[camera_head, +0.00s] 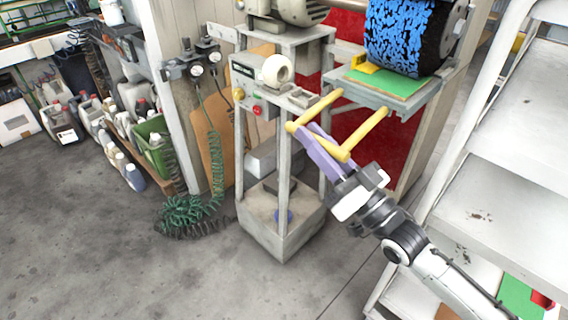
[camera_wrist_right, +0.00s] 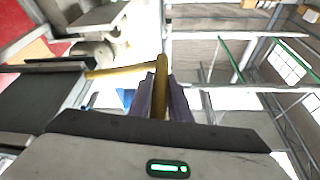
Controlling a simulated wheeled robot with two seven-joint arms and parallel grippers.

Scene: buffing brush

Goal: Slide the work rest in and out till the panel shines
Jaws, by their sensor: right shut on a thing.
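The work rest (camera_head: 366,98) is a grey plate under the brush. A green panel (camera_head: 400,84) lies flat on it, with a small yellow block (camera_head: 366,63) at its left edge. A yellow U-shaped handle (camera_head: 367,133) juts from the rest's front. The blue and black brush (camera_head: 405,38) sits just above the panel; I cannot tell whether they touch. My right gripper (camera_head: 308,134), with purple fingers, is shut on the handle's front bar. In the right wrist view the handle (camera_wrist_right: 160,70) runs between the fingers (camera_wrist_right: 163,95). My left gripper is not in view.
The grey machine stand (camera_head: 282,215), with a control box (camera_head: 262,90), stands left of the handle. White shelves (camera_head: 510,160) stand close to my right arm. The floor at front left is clear.

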